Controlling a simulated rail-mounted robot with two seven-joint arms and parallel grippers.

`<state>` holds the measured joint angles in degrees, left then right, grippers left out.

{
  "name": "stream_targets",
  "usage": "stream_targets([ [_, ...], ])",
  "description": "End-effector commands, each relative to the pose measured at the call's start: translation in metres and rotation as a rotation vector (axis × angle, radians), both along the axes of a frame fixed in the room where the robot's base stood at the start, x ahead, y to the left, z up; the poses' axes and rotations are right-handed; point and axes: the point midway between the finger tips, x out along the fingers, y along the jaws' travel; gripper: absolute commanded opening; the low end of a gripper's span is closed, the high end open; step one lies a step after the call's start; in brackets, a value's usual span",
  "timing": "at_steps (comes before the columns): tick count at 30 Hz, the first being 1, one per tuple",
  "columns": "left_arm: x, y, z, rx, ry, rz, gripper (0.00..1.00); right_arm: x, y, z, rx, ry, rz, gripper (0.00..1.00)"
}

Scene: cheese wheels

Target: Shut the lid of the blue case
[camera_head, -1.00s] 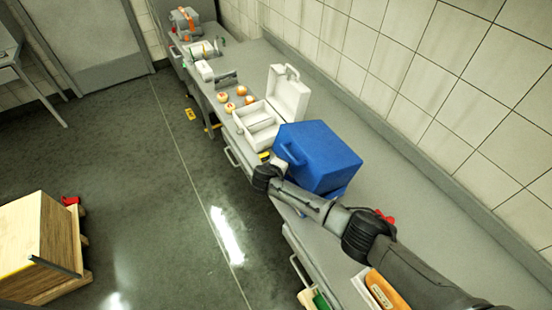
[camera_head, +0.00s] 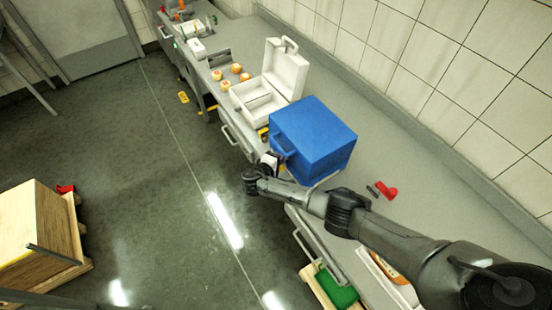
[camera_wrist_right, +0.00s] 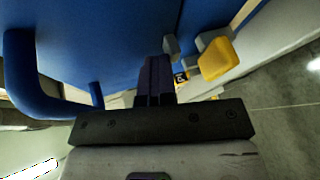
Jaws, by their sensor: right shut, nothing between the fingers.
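The blue case (camera_head: 318,135) stands on the counter and looks like a closed box in the head view, its top face roughly level. I cannot make out a lid seam. Its blue handle (camera_head: 284,146) faces the aisle and also shows at the left of the right wrist view (camera_wrist_right: 88,95). My right gripper (camera_head: 270,160) is at the case's front side, just below the handle. In the wrist view its dark fingers (camera_wrist_right: 155,70) are together and empty, close against the blue surface; contact is unclear. My left gripper is out of view.
An open white case (camera_head: 268,85) stands just beyond the blue one, with several orange-topped cheese wheels (camera_head: 237,69) past it. A red object (camera_head: 387,191) lies on the counter. A wooden crate (camera_head: 40,235) stands on the floor at left. The counter strip along the wall is free.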

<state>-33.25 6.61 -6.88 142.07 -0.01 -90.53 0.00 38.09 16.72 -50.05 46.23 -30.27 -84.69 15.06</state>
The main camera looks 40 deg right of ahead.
Motion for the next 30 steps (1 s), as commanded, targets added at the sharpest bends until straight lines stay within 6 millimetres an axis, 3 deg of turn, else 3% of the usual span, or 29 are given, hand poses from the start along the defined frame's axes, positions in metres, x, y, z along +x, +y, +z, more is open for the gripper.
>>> stream_targets([
  [1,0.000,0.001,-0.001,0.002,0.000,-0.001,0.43,-0.003,-0.002,-0.008,0.007,0.011,0.001,0.00],
  [11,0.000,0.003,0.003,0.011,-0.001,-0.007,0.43,-0.006,0.003,-0.007,0.009,0.015,0.000,0.00],
  [24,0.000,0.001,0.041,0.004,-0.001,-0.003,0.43,-0.017,0.063,0.026,0.005,0.005,-0.001,0.00],
  [30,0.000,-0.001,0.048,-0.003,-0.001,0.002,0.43,-0.020,0.080,0.033,0.003,0.003,-0.003,0.00],
])
